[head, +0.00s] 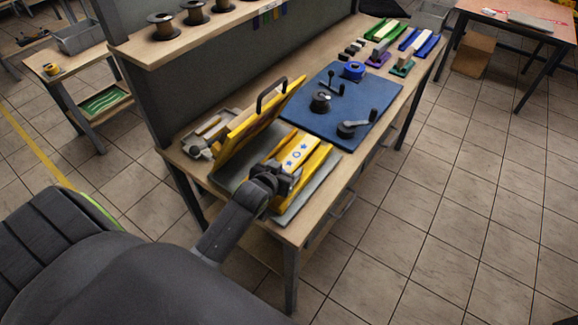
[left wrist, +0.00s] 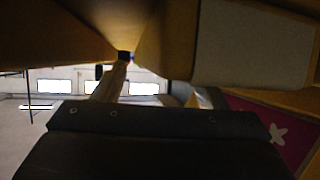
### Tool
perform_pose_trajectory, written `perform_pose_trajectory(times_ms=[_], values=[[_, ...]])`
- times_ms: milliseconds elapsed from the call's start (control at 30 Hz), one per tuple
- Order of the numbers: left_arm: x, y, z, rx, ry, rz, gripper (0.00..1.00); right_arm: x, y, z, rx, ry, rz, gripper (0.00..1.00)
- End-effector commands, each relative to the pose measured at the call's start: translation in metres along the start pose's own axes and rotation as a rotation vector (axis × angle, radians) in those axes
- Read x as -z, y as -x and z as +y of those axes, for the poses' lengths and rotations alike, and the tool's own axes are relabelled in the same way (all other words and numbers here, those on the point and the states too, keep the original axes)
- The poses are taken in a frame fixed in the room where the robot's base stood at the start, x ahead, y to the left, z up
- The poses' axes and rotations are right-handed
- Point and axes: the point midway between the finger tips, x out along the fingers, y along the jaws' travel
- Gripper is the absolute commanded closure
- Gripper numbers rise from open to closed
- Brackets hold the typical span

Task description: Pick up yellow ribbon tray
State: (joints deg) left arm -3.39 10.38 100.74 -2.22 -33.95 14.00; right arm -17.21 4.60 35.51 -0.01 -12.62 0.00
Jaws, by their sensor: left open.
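A yellow tray (head: 318,160) lies on a grey base plate at the near end of the workbench. A white ribbon strip (head: 299,152) with blue stars lies along its middle. A yellow hinged lid (head: 262,112) with a black handle stands raised and tilted beside it. My left gripper (head: 286,180) is open at the tray's near end, close over it; I cannot tell whether it touches. In the left wrist view, blurred yellow-orange surfaces (left wrist: 165,60) fill the top, very close to the camera. My right gripper is not in view.
A blue mat (head: 310,119) with dark cranked tools lies farther along the bench. Several coloured trays (head: 385,30) stand at its far end. A shelf with dark spools (head: 165,27) rises at the back left. A small grey tray (head: 208,135) sits behind the lid. Open tiled floor lies right.

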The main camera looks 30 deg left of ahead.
Motion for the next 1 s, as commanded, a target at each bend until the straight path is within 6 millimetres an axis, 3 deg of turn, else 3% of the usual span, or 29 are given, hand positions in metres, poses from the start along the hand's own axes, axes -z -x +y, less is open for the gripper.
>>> perform_pose_trajectory(times_ms=[200,500,867,1000], values=[[0.0,-0.02,0.0,0.0,0.0,0.0,0.34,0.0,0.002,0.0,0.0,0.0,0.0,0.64],[0.0,-0.022,0.0,0.0,0.0,0.001,0.34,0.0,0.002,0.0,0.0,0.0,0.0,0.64],[0.0,-0.022,0.0,0.0,0.001,-0.001,0.81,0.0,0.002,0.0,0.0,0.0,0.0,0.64],[0.001,-0.022,0.0,0.0,0.001,0.002,0.81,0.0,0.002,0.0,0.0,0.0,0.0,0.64]])
